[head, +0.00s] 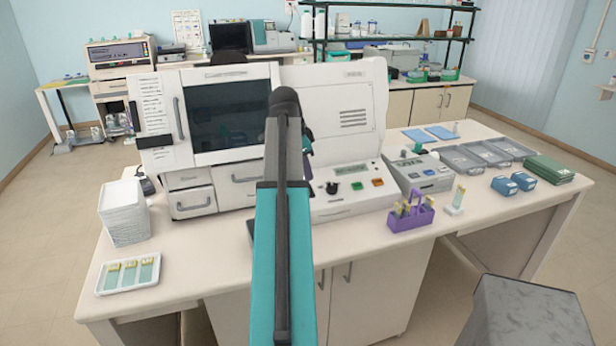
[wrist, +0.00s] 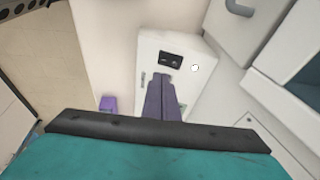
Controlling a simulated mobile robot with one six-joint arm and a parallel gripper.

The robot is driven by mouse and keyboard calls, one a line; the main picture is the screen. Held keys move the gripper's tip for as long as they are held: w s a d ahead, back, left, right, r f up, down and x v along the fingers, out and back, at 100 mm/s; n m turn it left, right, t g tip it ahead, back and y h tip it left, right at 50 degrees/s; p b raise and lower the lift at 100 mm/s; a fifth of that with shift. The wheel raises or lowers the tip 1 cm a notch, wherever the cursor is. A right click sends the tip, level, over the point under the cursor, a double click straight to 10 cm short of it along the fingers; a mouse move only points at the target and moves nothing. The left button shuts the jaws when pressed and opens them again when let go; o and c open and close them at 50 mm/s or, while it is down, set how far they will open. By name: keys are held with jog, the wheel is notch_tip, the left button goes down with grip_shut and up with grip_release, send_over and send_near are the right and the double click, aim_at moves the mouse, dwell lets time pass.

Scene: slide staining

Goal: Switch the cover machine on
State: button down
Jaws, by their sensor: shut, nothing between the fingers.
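The large white machine (head: 225,72) with a dark window stands on the bench in the head view; I take it to be the cover machine. Its lower right panel (head: 345,208) has a small display, a black knob (head: 332,187) and green and orange buttons. In the wrist view my gripper (wrist: 162,82) is shut and empty, its dark purple fingers pointing at a white housing (wrist: 203,52). That housing bears a black switch-like part (wrist: 170,60) and a small round white part (wrist: 195,68). Whether the fingertips touch it I cannot tell. My arm hides part of the machine.
A smaller grey device (head: 425,172) stands right of the machine, with a purple rack (head: 410,219) in front. Grey trays (head: 455,160) and blue boxes (head: 504,186) lie farther right. White stacked baskets (head: 124,212) and a slide tray (head: 110,284) are at left. The front left bench is mostly clear.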

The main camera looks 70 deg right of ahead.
jog(key=s+a+b+v, duration=0.1)
jog(key=v, duration=0.6)
jog(key=shift+r+b, duration=0.2)
jog(key=shift+b, duration=0.15)
jog(key=shift+w+a, duration=0.1)
